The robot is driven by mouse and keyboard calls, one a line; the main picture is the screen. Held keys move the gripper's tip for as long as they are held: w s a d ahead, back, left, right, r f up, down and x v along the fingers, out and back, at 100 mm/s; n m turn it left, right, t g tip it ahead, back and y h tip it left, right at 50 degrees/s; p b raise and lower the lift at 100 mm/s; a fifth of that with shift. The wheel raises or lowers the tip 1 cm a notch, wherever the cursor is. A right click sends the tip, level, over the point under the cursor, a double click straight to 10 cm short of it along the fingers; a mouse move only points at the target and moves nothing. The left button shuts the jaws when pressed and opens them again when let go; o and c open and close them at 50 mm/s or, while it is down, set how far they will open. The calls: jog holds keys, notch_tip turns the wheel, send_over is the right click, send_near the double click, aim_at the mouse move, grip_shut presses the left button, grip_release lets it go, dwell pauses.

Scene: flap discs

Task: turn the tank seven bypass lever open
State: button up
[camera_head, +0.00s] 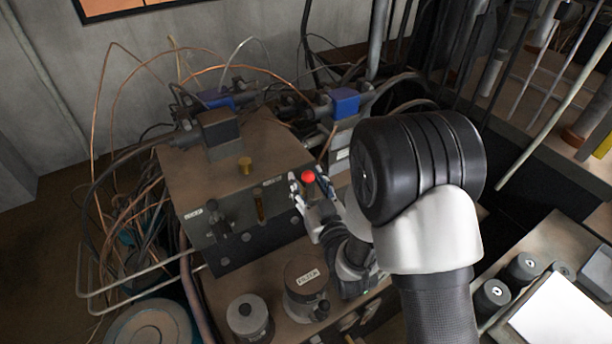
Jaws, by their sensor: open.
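A brown box-shaped tank (235,170) stands left of centre with small white labels on its front, too small to read. A red ball knob (309,176), which looks like the end of a lever, shows at the tank's right front corner. My gripper (309,187) is open there, with one finger on each side of the knob in the picture. I cannot tell whether they touch it. The lever's shaft is hidden by the gripper. A dark valve fitting (218,223) sits on the tank's front left. Which label names tank seven cannot be read.
A filter canister (305,283) and a smaller grey canister (248,316) stand in front of the tank. Blue-topped valves (345,101) and loose copper wires surround its back and left. Pipes and rods crowd the right. A tray with dark cylinders (492,295) is at lower right.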

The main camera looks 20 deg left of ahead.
jog(key=shift+s+d, duration=0.1)
jog(key=shift+c, duration=0.6)
grip_shut()
